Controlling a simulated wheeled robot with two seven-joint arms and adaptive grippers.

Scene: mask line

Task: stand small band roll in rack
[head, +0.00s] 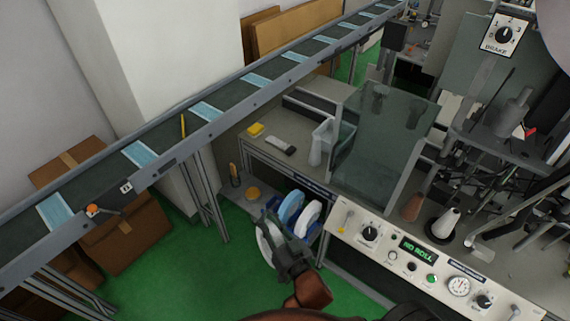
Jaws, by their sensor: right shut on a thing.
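My right gripper (274,232) reaches in from the bottom middle and is shut on a pale, white band roll (266,247). The roll is upright, and my gripper hides part of it. Right beside it, at the end of the low shelf under the bench, a rack (285,227) holds a blue roll (289,208) and a white roll (309,218) standing on edge. My gripper covers part of the rack, and I cannot tell whether the held roll touches it. My left gripper is not in view.
A conveyor (165,146) with several blue masks runs diagonally at the left. A control panel (424,262) reading "NO ROLL" lies right of the rack. A clear guard (385,140) stands on the bench. Green floor is free at lower left.

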